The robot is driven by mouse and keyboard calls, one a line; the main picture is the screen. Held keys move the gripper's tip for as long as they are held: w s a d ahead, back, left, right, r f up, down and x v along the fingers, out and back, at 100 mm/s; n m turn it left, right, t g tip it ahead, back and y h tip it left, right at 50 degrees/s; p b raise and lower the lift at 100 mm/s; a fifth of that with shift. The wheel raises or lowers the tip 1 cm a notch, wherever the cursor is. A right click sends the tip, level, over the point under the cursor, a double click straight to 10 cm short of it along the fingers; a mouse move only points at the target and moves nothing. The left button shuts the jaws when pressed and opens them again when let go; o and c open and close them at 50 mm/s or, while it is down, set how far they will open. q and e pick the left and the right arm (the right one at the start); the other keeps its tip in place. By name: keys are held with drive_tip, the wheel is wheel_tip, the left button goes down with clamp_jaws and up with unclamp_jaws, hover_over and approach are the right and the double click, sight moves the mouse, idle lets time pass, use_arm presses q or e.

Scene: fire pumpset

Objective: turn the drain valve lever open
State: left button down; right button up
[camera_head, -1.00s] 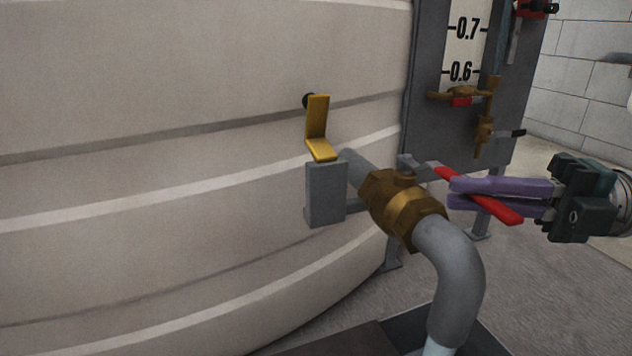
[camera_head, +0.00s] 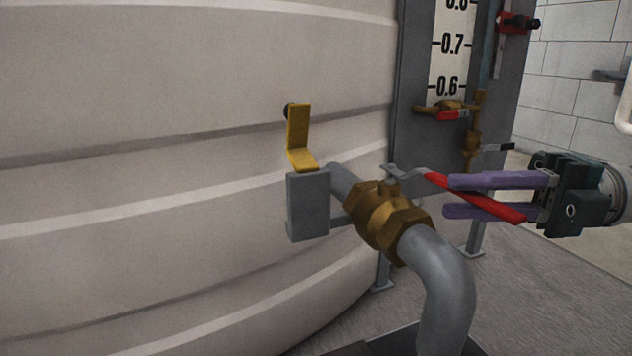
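The drain valve is a brass ball valve (camera_head: 385,215) on a grey pipe at the tank's lower side. Its red lever (camera_head: 468,192) starts at a grey stem plate on top of the valve and slants right and down, away from the pipe line. My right gripper (camera_head: 447,196) comes in from the right with two purple fingers. One finger is above the lever and one below, with a visible gap between them. The lever passes through this gap and crosses in front of the lower finger. Contact cannot be told. My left gripper is not in view.
A large beige tank (camera_head: 190,170) fills the left. A yellow bracket (camera_head: 299,135) sits above a grey block (camera_head: 308,205) beside the valve. A grey elbow pipe (camera_head: 445,285) bends down in front. A level gauge board (camera_head: 453,50) with small red-handled valves stands behind.

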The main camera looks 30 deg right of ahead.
drive_tip(key=shift+o, duration=1)
drive_tip(key=b+v, duration=0.2)
drive_tip(key=v, duration=0.8)
